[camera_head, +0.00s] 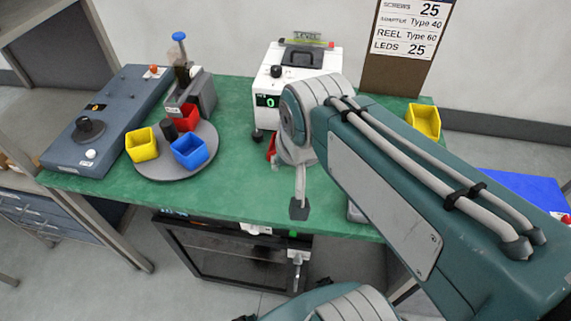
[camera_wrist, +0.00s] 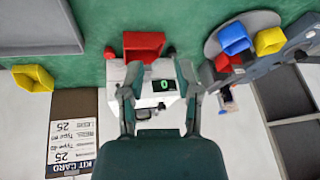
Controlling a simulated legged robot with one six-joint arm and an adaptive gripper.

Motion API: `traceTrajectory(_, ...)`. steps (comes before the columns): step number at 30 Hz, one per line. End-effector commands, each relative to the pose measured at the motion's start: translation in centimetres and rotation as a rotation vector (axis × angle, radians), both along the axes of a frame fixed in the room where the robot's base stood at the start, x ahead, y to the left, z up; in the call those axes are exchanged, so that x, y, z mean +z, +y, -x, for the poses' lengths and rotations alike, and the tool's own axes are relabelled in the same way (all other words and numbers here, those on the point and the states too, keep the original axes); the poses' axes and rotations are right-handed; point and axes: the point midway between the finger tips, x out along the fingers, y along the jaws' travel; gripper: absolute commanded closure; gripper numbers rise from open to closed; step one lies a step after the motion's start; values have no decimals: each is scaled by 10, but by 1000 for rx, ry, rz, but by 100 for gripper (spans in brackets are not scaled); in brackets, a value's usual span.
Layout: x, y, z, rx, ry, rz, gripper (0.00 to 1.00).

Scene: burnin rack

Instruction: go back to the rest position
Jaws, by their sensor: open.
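My gripper (camera_wrist: 157,88) is open and empty in the wrist view, its two fingers apart on either side of the white machine (camera_wrist: 158,107) with a green display. In the head view my arm reaches from the lower right up to the middle of the green table, hiding much of the gripper. One dark fingertip (camera_head: 299,208) shows there above the table's front part. The same white machine (camera_head: 306,62) stands at the table's back, just behind my arm. A red bin (camera_wrist: 143,45) sits in front of it in the wrist view; in the head view it is mostly hidden.
A grey round tray (camera_head: 170,170) holds red, blue and yellow bins at the left. A grey-blue panel (camera_head: 110,115) with knobs lies left of it. A yellow bin (camera_head: 424,121) and a blue surface (camera_head: 520,190) are at the right. The green table (camera_head: 235,190) is bare at front centre.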

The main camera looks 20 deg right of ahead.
Motion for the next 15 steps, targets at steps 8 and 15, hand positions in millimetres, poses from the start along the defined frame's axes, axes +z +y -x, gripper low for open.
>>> traceTrajectory(8,-4,9,35,321,-76,140,57)
traceTrajectory(15,-5,9,35,330,-76,144,57)
